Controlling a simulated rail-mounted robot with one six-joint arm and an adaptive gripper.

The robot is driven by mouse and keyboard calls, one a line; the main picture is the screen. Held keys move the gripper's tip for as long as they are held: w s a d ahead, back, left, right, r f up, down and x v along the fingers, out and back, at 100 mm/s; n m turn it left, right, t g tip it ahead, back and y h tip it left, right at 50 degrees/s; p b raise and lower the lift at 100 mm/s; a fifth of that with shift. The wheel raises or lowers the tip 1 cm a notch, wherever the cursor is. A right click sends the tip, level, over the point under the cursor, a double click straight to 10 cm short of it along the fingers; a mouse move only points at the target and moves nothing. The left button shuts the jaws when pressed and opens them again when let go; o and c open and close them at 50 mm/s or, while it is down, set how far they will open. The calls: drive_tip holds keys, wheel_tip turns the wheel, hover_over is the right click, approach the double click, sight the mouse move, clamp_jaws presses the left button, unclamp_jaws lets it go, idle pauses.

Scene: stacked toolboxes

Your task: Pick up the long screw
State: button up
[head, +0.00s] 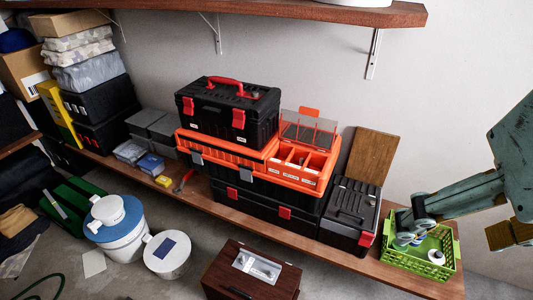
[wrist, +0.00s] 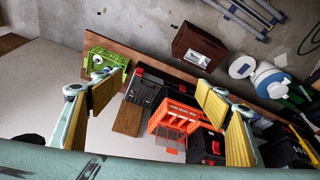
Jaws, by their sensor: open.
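I cannot make out a long screw in either view. An orange organizer (head: 316,181) with small labelled compartments and a raised clear lid sits on the right of the stacked toolboxes; their contents are too small to tell. It also shows in the wrist view (wrist: 178,115), with its label text too small to read. My gripper (wrist: 157,82) is open and empty, its two yellow-padded fingers wide apart, above and away from the organizer. In the head view, parts of my arm show at the right edge, in front of the green crate.
A black toolbox (head: 226,108) with a red handle stands left of the organizer. A dark case (head: 350,207) and a brown board (head: 372,155) are to its right. A green crate (head: 452,270) holds a white roll. A shelf (head: 330,12) overhangs behind. A brown box (head: 252,275) stands in front.

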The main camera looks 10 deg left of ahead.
drive_tip(key=c, duration=1.4)
drive_tip(key=shift+c, duration=0.2)
